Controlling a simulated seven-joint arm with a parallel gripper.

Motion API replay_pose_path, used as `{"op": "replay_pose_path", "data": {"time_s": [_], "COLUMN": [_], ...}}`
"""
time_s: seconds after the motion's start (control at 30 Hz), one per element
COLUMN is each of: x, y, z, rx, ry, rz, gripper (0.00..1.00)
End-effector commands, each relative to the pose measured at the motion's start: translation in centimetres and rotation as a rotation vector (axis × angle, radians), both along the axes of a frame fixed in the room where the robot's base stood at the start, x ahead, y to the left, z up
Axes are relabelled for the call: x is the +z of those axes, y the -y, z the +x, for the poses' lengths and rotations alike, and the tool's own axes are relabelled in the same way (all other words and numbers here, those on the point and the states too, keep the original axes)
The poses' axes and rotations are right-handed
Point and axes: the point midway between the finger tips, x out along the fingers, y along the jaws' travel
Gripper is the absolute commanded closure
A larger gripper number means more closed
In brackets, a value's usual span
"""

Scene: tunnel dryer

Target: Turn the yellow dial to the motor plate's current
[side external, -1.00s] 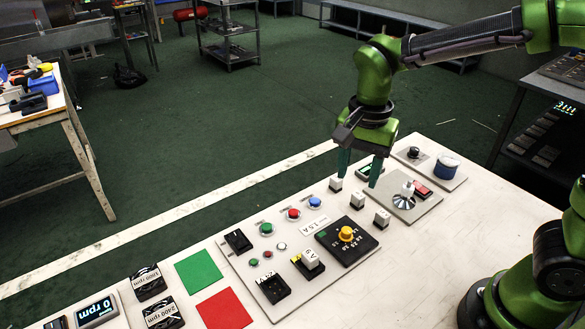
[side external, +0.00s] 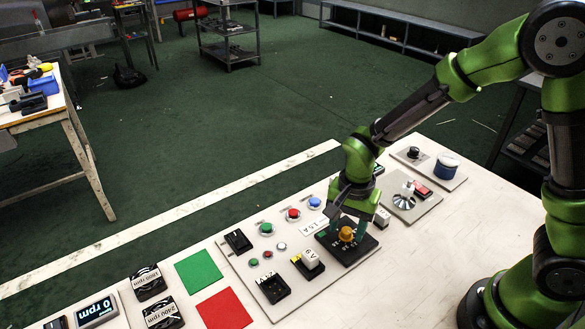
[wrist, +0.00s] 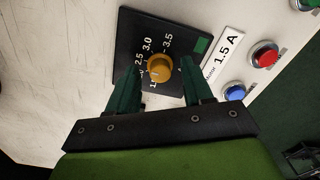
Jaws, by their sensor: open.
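The yellow dial (side external: 347,234) sits on a black scale plate (side external: 362,250) on the grey panel. In the wrist view the dial (wrist: 160,68) has printed numbers around it; 2.5, 3.0 and 3.5 are legible, and others are partly hidden. I cannot read where its pointer stands. The white motor plate (wrist: 226,50) beside it reads 1.5 A. My gripper (wrist: 160,80) is open, with one dark green finger on each side of the dial. In the side view my gripper (side external: 347,226) is down at the dial. I cannot tell whether the fingers touch it.
Red (wrist: 265,55) and blue (wrist: 235,92) buttons lie near the motor plate. Black switches (side external: 308,264) stand left of the scale plate, and a white block (side external: 381,217) stands right of it. The bench front (side external: 440,260) is clear.

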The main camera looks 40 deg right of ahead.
Motion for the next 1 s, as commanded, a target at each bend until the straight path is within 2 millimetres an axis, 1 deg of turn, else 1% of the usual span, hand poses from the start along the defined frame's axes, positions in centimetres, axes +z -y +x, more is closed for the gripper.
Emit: {"op": "replay_pose_path", "data": {"time_s": [0.17,0.4,0.5,0.77,1.0], "x": [0.01,0.03,0.04,0.06,0.07], "y": [0.01,0.02,0.01,0.02,0.09], "z": [0.0,0.01,0.02,0.02,0.04], "rx": [0.0,0.0,0.0,0.018,0.123], "ry": [0.0,0.0,0.0,0.0,0.0], "rz": [0.0,0.0,0.0,0.0,-0.001], "gripper": [0.49,0.86,1.0,1.0,1.0]}}
